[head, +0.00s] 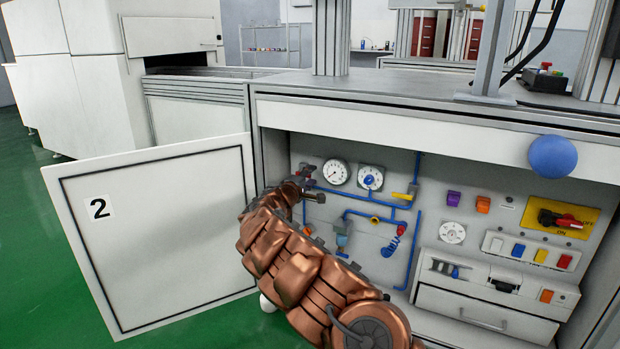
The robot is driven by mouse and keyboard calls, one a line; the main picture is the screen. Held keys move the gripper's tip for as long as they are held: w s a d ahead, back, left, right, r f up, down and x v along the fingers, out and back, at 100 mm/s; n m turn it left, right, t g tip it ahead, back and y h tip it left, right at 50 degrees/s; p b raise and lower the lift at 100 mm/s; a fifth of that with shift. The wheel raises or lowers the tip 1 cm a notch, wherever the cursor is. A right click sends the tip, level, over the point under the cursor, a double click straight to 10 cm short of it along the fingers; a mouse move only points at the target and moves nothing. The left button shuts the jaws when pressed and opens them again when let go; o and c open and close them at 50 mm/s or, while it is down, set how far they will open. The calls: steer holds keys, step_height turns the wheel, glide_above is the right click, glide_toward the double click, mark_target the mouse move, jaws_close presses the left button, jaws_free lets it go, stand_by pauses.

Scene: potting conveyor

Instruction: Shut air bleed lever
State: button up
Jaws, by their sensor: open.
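The panel inside the open cabinet carries blue air pipes with fittings. A yellow lever (403,196) sits on the pipe right of the gauges, and a blue handle (391,246) hangs on the lower right pipe branch. I cannot tell by a label which one is the air bleed lever. My gripper (314,183) is at the left end of the upper pipe, left of both handles and apart from them. It is small in view and looks open, with nothing seen between its fingers. My copper-coloured arm hides the lower left of the panel.
A white gauge (335,172) and a second gauge (370,178) sit just right of my gripper. The open cabinet door (160,240) stands at left. A red rotary switch (560,220) and a drawer (485,312) are at right. A blue ball (552,157) is at the worktop's front.

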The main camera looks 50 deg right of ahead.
steer(key=shift+a, duration=0.1)
steer(key=shift+v, duration=1.1)
steer(key=v, duration=0.9)
steer(key=shift+a, duration=0.35)
steer(key=shift+s, duration=0.25)
